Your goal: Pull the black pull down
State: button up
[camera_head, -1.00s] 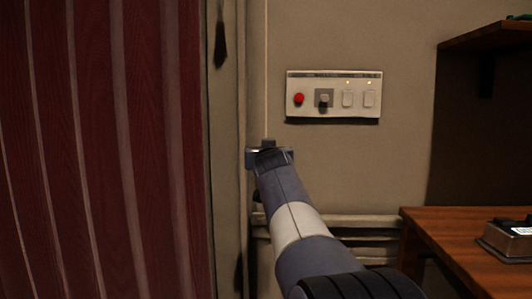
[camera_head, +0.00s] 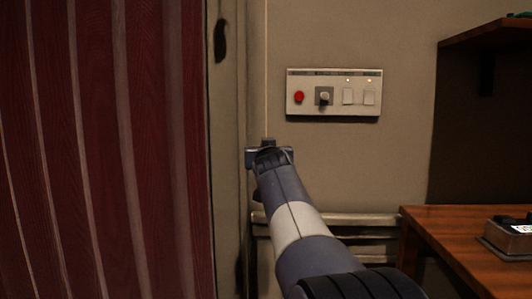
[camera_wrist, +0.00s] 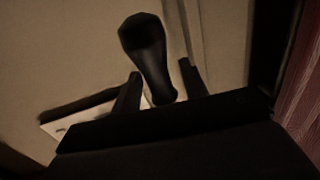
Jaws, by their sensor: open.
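The black pull (camera_wrist: 147,45) is a flared dark handle that shows large in the wrist view. Its narrower end lies between the two fingers of my gripper (camera_wrist: 160,72), with a gap on both sides. My gripper is open around the pull, not clamped on it. In the head view my gripper (camera_head: 269,151) is at the foot of a thin pale cord (camera_head: 266,70) that runs straight up along the wall. There the pull is mostly hidden behind my gripper, with only a small dark top showing.
A switch panel (camera_head: 334,93) with a red button is on the wall right of the cord. A red curtain-like surface (camera_head: 100,150) fills the left. A wooden desk (camera_head: 450,235) and a shelf (camera_head: 490,36) are at the right.

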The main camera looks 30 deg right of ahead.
jog(key=v, duration=1)
jog(key=shift+s, duration=0.35)
jog(key=shift+w+a, duration=0.1)
jog(key=shift+w, duration=0.05)
jog(key=x, duration=1)
jog(key=shift+w, duration=0.25)
jog(key=shift+s, duration=0.1)
jog(key=v, duration=1.1)
jog(key=x, duration=1.1)
notch_tip(320, 180, up, 3)
jog(key=p, duration=0.2)
jog(key=shift+p, duration=0.4)
notch_tip(320, 180, up, 35)
jog(key=p, duration=3.3)
jog(key=shift+r, duration=0.15)
